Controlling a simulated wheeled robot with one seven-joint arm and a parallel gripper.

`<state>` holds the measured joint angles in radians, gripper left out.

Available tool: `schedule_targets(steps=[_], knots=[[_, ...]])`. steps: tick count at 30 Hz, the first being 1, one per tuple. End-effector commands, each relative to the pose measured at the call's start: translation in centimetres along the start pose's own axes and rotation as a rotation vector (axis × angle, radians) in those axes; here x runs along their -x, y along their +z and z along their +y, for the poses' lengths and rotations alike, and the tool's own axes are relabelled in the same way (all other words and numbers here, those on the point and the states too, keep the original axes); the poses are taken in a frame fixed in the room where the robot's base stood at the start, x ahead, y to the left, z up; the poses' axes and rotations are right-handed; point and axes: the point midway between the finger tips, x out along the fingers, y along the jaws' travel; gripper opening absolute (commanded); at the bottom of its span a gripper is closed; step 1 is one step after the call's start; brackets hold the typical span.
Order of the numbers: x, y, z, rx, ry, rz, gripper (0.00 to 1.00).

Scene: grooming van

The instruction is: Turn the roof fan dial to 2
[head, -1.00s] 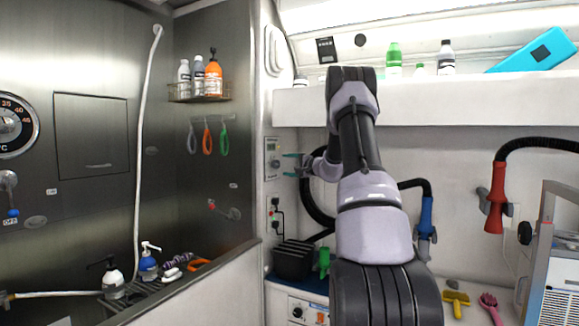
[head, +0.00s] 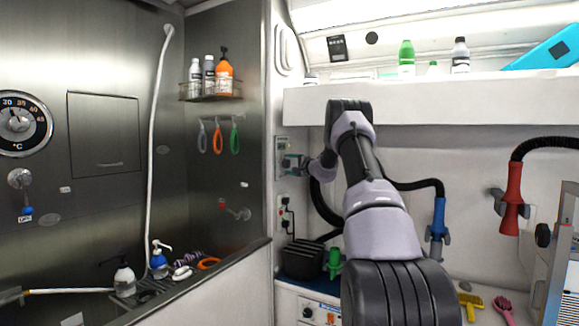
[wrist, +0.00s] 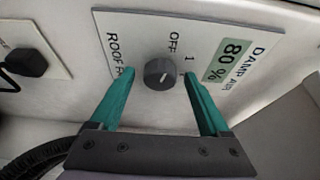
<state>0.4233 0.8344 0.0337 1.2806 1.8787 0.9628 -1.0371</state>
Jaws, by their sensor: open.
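The roof fan dial (wrist: 160,74) is a dark round knob on a pale wall panel (wrist: 140,35). In the wrist view the panel shows the words OFF and 1 beside the knob, and a partly covered ROOF FAN label. A light mark shows on the knob, but I cannot tell which setting it points to. My gripper (wrist: 159,77) is open, with one teal finger on each side of the knob. Gaps show between knob and fingers; the right finger covers part of the markings. In the head view my gripper (head: 290,162) is at the panel (head: 282,145).
In the head view, a white shelf (head: 400,106) with bottles runs above my arm, and a steel wash bay (head: 100,200) lies left.

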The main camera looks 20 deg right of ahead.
Motion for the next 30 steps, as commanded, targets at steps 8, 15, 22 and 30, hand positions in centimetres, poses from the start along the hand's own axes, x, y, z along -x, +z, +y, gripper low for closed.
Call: schedule_targets(steps=[8,15,22,30], knots=[[-0.03,0.01,0.01,0.000,0.000,0.000,0.61],[-0.01,0.00,0.03,-0.001,0.001,0.000,0.00],[-0.01,0.00,-0.03,-0.032,0.013,0.000,0.00],[-0.02,-0.03,-0.14,-0.175,0.074,0.000,0.00]])
